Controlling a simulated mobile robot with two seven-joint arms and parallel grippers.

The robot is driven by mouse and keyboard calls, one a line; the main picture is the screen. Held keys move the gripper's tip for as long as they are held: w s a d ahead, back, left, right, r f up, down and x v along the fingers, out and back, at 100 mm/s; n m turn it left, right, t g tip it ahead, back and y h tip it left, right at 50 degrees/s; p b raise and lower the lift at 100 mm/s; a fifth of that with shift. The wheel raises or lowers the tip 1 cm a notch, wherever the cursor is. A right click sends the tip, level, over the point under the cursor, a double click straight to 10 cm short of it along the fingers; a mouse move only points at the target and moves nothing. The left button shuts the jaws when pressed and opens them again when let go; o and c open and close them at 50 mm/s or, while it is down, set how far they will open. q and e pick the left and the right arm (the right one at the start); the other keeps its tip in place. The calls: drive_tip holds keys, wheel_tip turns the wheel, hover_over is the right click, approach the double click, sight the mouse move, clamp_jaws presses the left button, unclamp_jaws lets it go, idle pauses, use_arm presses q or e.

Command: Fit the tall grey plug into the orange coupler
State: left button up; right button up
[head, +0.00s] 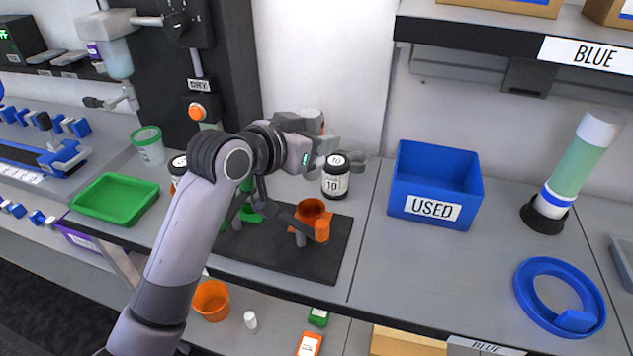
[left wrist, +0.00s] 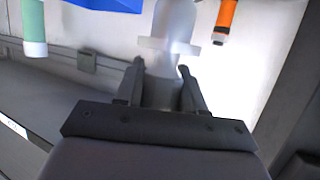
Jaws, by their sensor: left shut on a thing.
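The tall grey plug (left wrist: 172,22) is pale grey with a wider flange, seen in the left wrist view. My left gripper (head: 316,152) is shut on it; the plug sits between the two fingers (left wrist: 161,84) and extends beyond their tips. In the head view the plug is mostly hidden by the gripper. The orange coupler (head: 313,211) stands on a black mat (head: 268,263), with its open mouth facing up and a short side branch. My gripper is above and behind the coupler, apart from it. My right gripper is not in view.
A jar marked 10 (head: 335,184) stands close to the gripper. A blue USED bin (head: 435,181) is to the right. A green tray (head: 113,198) is at the left. A blue ring (head: 530,302) lies on the bench. Free bench surface lies right of the mat.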

use_arm(q)
wheel_tip(320, 180, down, 9)
drive_tip(key=shift+f, duration=0.1)
idle(0.3)
drive_tip(key=o, duration=1.1)
drive_tip(key=v, duration=1.2)
